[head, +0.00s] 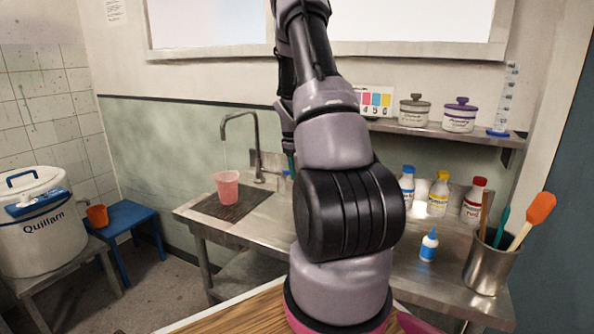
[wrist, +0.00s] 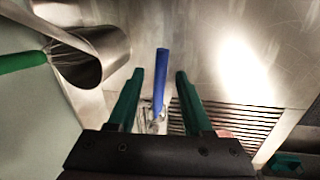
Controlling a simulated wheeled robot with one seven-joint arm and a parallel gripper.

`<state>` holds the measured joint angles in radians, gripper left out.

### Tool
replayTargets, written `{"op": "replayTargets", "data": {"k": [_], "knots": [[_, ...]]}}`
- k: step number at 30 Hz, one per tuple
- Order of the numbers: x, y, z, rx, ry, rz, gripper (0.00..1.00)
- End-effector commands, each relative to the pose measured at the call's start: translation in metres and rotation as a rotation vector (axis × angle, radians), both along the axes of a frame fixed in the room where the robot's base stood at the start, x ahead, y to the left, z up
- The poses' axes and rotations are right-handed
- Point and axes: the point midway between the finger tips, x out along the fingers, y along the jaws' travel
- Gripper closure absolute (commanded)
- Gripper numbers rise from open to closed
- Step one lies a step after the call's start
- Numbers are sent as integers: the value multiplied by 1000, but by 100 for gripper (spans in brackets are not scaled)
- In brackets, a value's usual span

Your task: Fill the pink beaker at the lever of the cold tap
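The pink beaker (head: 227,190) stands upright on a dark grating (head: 236,212) set in the steel counter, below the spout of the tap (head: 257,140). I see no stream of water, and its contents cannot be made out. In the wrist view the blue lever (wrist: 161,75) stands up between the green fingers of my gripper (wrist: 160,72), which is open with a gap on each side. The lever's foot is at a shiny metal fitting (wrist: 153,122). In the head view my arm hides most of the gripper. A pinkish patch beside the grating in the wrist view may be the beaker.
A metal pot (wrist: 112,45) with a green-handled whisk (wrist: 22,60) lies close left of my gripper in the wrist view. Bottles, including a small blue-capped one (head: 429,246), and a utensil pot (head: 488,265) stand on the right. A shelf (head: 430,130) is above.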

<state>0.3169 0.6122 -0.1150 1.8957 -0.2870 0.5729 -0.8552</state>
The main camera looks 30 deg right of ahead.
Motion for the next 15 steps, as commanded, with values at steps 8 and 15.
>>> {"op": "replayTargets", "data": {"k": [8,15], "knots": [[0,0,0,1,1,1,50],[-2,5,28,-1,-4,1,50]]}}
